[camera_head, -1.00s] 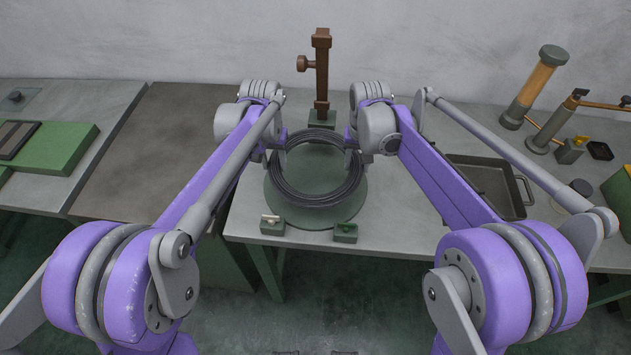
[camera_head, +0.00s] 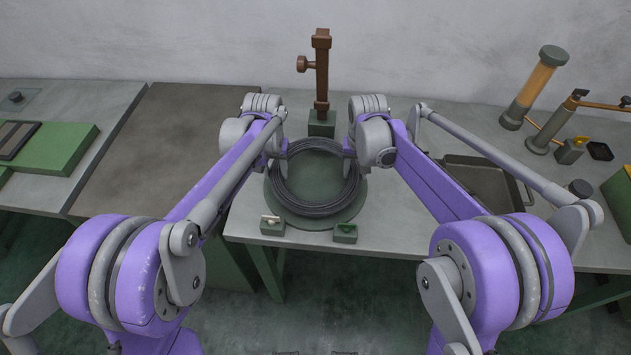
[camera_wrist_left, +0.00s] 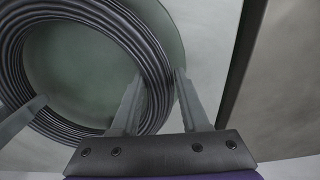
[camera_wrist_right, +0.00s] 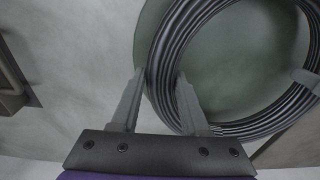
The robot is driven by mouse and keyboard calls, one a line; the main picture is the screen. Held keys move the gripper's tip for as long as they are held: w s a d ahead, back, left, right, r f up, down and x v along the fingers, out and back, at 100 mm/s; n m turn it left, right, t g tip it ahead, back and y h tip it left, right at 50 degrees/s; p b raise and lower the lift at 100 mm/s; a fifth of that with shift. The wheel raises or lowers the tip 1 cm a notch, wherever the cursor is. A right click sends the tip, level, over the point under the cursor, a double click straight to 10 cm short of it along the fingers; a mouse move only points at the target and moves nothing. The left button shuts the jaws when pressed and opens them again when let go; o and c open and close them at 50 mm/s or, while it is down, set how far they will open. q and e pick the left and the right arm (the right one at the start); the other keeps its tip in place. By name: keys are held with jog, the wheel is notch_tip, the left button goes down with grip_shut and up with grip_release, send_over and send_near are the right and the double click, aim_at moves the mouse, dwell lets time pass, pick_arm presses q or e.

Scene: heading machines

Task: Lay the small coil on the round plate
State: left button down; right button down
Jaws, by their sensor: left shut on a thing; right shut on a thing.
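The small coil (camera_head: 316,210), a ring of dark grey wire, is at the round plate (camera_head: 352,212), a green disc on the table. The coil covers most of the plate, and I cannot tell whether it touches it. My left gripper (camera_head: 281,150) is shut on the coil's left side; in the left wrist view its fingers (camera_wrist_left: 155,88) straddle the coil's strands (camera_wrist_left: 154,60). My right gripper (camera_head: 350,152) is shut on the coil's right side; in the right wrist view its fingers (camera_wrist_right: 160,82) straddle the strands (camera_wrist_right: 168,45). The plate also shows in the left wrist view (camera_wrist_left: 75,70).
A brown post on a green base (camera_head: 321,122) stands behind the plate. Two small green blocks, left (camera_head: 272,225) and right (camera_head: 345,233), sit at the front edge. A dark tray (camera_head: 490,185) lies at right. A brown-topped surface (camera_head: 150,150) is at left.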

pick_arm(q)
jog(key=shift+f, duration=0.45)
pick_arm(e)
jog(key=shift+f, duration=0.4)
pick_arm(q)
jog(key=shift+c, duration=2)
grip_release()
pick_arm(e)
jog(key=shift+c, duration=2)
grip_release()
jog(key=shift+f, duration=0.1)
pick_arm(q)
notch_tip(320, 180, up, 12)
jog(key=shift+s, duration=0.4)
pick_arm(e)
notch_tip(320, 180, up, 12)
jog(key=shift+s, duration=0.4)
